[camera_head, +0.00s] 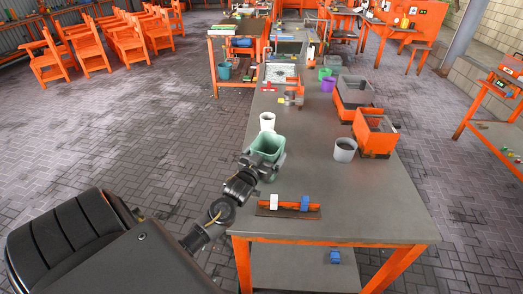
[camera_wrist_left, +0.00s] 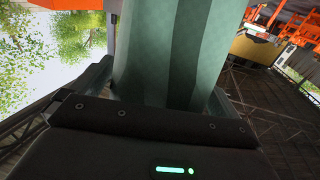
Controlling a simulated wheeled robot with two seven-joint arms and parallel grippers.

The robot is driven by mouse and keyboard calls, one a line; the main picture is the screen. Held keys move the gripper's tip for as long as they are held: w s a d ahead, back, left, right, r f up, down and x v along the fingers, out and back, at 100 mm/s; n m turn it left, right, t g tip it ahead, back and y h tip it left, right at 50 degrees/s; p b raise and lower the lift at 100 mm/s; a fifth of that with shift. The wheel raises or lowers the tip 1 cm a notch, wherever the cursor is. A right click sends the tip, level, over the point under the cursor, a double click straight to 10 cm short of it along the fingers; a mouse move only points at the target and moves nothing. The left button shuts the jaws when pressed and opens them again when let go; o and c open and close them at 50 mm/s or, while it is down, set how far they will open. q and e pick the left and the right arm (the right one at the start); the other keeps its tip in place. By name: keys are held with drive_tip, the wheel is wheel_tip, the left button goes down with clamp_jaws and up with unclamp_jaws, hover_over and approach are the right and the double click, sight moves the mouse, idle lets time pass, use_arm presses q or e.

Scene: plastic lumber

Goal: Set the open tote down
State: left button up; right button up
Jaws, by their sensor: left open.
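The open tote (camera_head: 268,142) is a pale green, open-topped container at the left edge of the grey table (camera_head: 330,195). In the head view I cannot tell whether its base rests on the tabletop. My left gripper (camera_head: 265,162) is right at its near side, with the jaws open. In the left wrist view the tote's ribbed green wall (camera_wrist_left: 165,50) fills the middle, between the two spread fingers of the gripper (camera_wrist_left: 160,95). Its base is hidden there. My right gripper does not show.
A white cup (camera_head: 267,121) stands just behind the tote. A grey bucket (camera_head: 344,150) and orange-grey bins (camera_head: 375,137) stand to the right. A rack with white and blue blocks (camera_head: 288,210) lies near the front edge. The table's middle is clear.

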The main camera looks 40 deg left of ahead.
use_arm(q)
drive_tip(key=b+v, duration=0.2)
drive_tip(key=v, duration=1)
